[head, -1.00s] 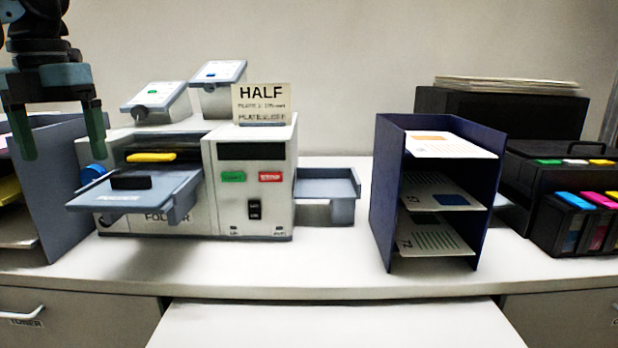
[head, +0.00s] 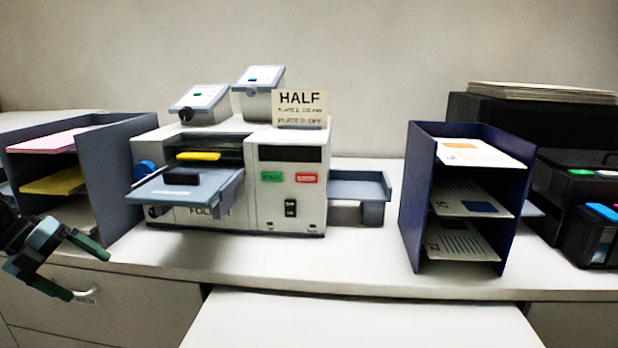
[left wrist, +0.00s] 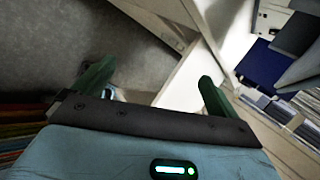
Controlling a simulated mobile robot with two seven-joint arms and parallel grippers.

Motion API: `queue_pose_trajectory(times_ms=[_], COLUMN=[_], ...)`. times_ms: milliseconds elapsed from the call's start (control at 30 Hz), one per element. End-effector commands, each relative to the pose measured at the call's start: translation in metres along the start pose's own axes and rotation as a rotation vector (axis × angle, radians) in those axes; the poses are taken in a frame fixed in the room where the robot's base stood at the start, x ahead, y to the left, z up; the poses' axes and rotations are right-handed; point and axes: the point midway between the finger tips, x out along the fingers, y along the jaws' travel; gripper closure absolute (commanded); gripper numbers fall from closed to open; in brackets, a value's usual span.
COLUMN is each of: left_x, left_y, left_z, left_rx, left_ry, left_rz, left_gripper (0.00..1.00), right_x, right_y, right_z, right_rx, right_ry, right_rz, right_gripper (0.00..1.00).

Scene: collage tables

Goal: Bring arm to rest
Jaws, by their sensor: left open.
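My left gripper (head: 90,270) is at the lower left of the head view, in front of the counter's front edge and below the grey paper rack. Its two green fingers are spread apart with nothing between them. In the left wrist view, the same open fingers (left wrist: 150,88) show against the grey floor and pale cabinet fronts. My right gripper is in neither view.
A grey rack (head: 120,135) with pink and yellow paper stands near my left arm. The folding machine (head: 230,215) has its tray jutting forward. A dark blue rack (head: 410,200) and black boxes stand to the right. A pale surface (head: 360,322) lies in front, clear.

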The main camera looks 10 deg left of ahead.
Motion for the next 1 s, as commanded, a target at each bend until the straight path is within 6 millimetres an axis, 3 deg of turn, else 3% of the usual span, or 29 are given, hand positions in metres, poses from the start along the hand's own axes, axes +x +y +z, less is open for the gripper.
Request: queue_pose_trajectory(times_ms=[33, 200, 500, 800, 1000], left_x=[0.01, 0.05, 0.127, 0.208, 0.264], left_y=[0.021, 0.083, 0.169, 0.217, 0.219], left_z=[-0.007, -0.03, -0.099, -0.198, -0.276], left_rx=[-0.057, -0.249, -0.652, -1.119, -1.457], left_ry=[-0.018, -0.1, -0.256, -0.394, -0.448], left_rz=[-0.058, -0.225, -0.455, -0.59, -0.623], left_gripper=[0.02, 0.02, 0.02, 0.02, 0.02], right_x=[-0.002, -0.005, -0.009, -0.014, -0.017], right_y=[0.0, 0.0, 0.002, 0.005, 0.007], right_z=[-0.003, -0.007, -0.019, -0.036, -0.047], right_rx=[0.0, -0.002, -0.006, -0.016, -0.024], right_ry=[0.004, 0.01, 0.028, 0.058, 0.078], right_rz=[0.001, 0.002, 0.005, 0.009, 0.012], right_gripper=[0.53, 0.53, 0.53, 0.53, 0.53])
